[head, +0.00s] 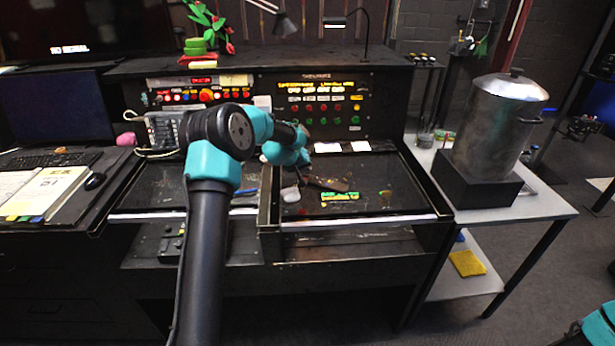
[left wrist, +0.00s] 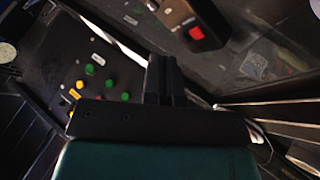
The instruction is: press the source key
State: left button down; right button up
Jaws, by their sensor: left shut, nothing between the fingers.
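My left gripper (head: 312,181) reaches over the console's sloping desk in the head view, small and dark there. In the left wrist view its fingers (left wrist: 165,75) are shut together with nothing between them. I cannot read the label, so I cannot tell whether this is the source key. Colored buttons (head: 322,107) fill the upright panel in the head view. Several green and yellow buttons (left wrist: 108,95) also show in the left wrist view.
A large metal pot (head: 497,125) stands on a side table (head: 445,205) at the right. Only part of my right arm shows, at the lower right.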

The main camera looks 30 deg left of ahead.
aim_at(307, 175)
pick_arm(q)
jog(key=shift+f, duration=0.1)
jog(key=shift+f, duration=0.3)
jog(key=shift+f, duration=0.25)
dwell(0.7)
jog(key=shift+r, duration=0.65)
jog(key=shift+r, duration=0.1)
jog(key=shift+r, duration=2.45)
jog(key=shift+d, duration=0.1)
